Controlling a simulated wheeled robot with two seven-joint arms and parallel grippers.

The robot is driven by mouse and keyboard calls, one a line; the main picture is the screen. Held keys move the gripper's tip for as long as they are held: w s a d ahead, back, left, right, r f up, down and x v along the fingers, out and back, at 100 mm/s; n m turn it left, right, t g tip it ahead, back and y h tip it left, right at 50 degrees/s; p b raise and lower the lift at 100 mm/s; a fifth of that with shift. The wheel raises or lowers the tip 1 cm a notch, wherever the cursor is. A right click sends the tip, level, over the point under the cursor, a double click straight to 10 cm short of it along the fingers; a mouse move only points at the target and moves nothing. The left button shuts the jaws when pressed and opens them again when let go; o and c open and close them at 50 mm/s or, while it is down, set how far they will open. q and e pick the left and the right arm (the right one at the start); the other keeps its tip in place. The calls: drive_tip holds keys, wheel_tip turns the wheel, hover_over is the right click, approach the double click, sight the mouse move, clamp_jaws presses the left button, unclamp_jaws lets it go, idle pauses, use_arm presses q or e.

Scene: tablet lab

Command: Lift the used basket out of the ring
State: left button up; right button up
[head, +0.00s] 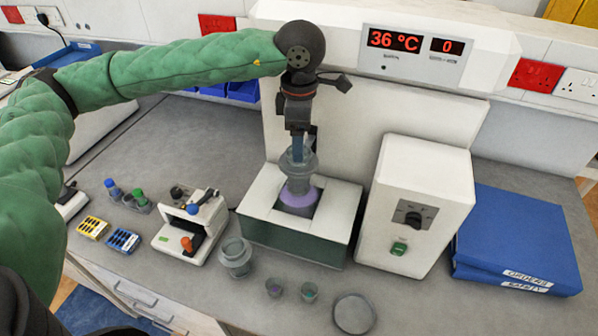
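I cannot make out a separate ring or whether the basket's lower end is still inside one. My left gripper (298,152) points straight down from above, with its fingertips at the basket's top. The fingers are seen nearly edge-on and overlap the basket's top, so their gap and grip are hidden. My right gripper is not in view.
A white control box (426,175) stands close right of the bath, with blue binders (515,235) beyond. A glass jar (236,258), two small cups (274,288) (309,291) and a round dish (354,313) stand in front. A small white device (190,226) is left.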

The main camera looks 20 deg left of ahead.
sight(299, 171)
use_arm(q)
drive_tip(key=shift+s+a+f, duration=0.1)
drive_tip(key=shift+f, duration=1.4)
drive_tip(key=c, duration=1.4)
